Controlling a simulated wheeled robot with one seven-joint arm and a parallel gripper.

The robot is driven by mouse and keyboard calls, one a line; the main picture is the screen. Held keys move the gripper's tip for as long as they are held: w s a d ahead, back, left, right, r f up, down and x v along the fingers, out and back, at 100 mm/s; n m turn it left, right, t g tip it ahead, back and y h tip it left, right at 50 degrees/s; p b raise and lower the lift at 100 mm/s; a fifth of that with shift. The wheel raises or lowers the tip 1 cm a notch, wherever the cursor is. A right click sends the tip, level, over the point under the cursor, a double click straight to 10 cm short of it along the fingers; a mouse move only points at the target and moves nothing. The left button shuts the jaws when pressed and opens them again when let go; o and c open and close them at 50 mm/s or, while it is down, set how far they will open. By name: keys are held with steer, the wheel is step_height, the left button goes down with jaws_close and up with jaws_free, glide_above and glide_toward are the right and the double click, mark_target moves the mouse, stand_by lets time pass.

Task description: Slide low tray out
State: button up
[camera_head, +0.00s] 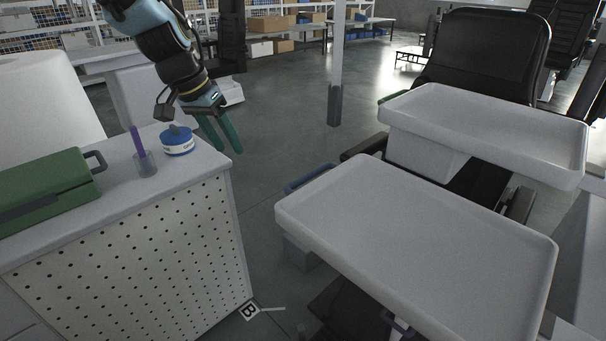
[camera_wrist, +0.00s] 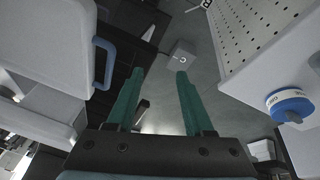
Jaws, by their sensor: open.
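Two white shallow trays stand at the right in the head view. The front tray (camera_head: 420,240) has a raised rim, and the rear tray (camera_head: 480,120) sits above a white box-like body. A blue handle (camera_head: 310,178) shows at the front tray's left edge; I cannot tell which tray or drawer it belongs to. In the wrist view a blue handle (camera_wrist: 106,62) stands out from a white body (camera_wrist: 45,45) on the left. My gripper (camera_head: 229,148), also in the wrist view (camera_wrist: 160,75), is open and empty, pointing down beside the cabinet corner, apart from the handle.
A white cabinet with a perforated side (camera_head: 140,265) stands at the left. On it are a blue-and-white tape roll (camera_head: 178,142), a cup with a purple pen (camera_head: 145,163) and a green toolbox (camera_head: 45,190). Open floor lies between cabinet and trays. A grey post (camera_head: 336,70) stands behind.

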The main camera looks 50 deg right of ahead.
steer(key=s+d+m+g, duration=0.2)
steer(key=s+d+m, duration=0.1)
steer(key=s+d, duration=0.6)
steer(key=shift+h, duration=0.3)
steer(key=p+x, duration=0.1)
steer(key=x, duration=0.2)
steer(key=w+p+x, duration=0.1)
steer(key=x, duration=0.2)
steer(key=p+x, duration=0.1)
steer(key=x, duration=0.3)
steer(key=shift+w+d, duration=0.15)
steer(key=shift+d, duration=0.25)
steer(key=shift+c, duration=0.4)
jaws_close()
